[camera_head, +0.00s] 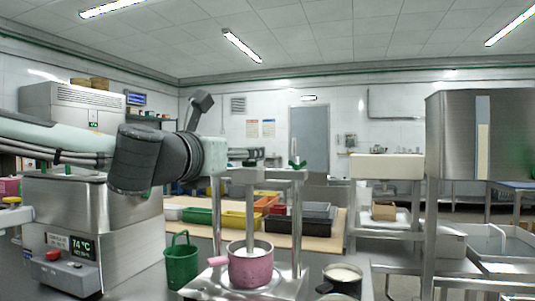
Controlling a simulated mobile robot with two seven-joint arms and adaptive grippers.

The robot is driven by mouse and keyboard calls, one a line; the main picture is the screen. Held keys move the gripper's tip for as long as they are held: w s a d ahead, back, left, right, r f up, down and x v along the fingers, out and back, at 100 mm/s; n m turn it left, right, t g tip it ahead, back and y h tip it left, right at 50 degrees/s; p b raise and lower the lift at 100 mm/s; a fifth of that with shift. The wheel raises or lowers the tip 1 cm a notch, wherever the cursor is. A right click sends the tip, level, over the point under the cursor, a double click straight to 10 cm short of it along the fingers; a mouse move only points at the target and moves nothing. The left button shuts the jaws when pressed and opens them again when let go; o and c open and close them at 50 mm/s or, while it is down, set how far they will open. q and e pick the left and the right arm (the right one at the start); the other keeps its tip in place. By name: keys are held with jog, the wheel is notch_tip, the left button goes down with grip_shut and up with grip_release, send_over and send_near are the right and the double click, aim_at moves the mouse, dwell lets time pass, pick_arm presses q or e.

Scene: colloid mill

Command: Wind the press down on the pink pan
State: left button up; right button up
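The pink pan (250,270) stands on the steel base of the press, its handle pointing left and pale contents showing inside. The press has a steel crossbar (272,174) on two side posts, and a vertical spindle (250,208) reaches down into the pan. An upright handle with a green foot (297,156) stands at the crossbar's right end. My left arm comes in from the left, its wrist at the crossbar's left end. My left gripper (250,156) seems to lie just above the crossbar; its small dark fingers are hard to make out. My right gripper is not in view.
A green bucket (181,262) stands left of the press and a dark pot (342,277) stands right of it. A steel machine with a temperature display (82,247) is at the left. Coloured trays (240,220) lie on a table behind. A steel tank (477,135) is at the right.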

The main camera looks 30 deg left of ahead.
pick_arm(q)
jog(key=x, duration=0.7)
jog(key=shift+w+a, duration=0.2)
jog(key=shift+w, duration=0.1)
jog(key=shift+p, duration=0.3)
jog(key=c, duration=1.2)
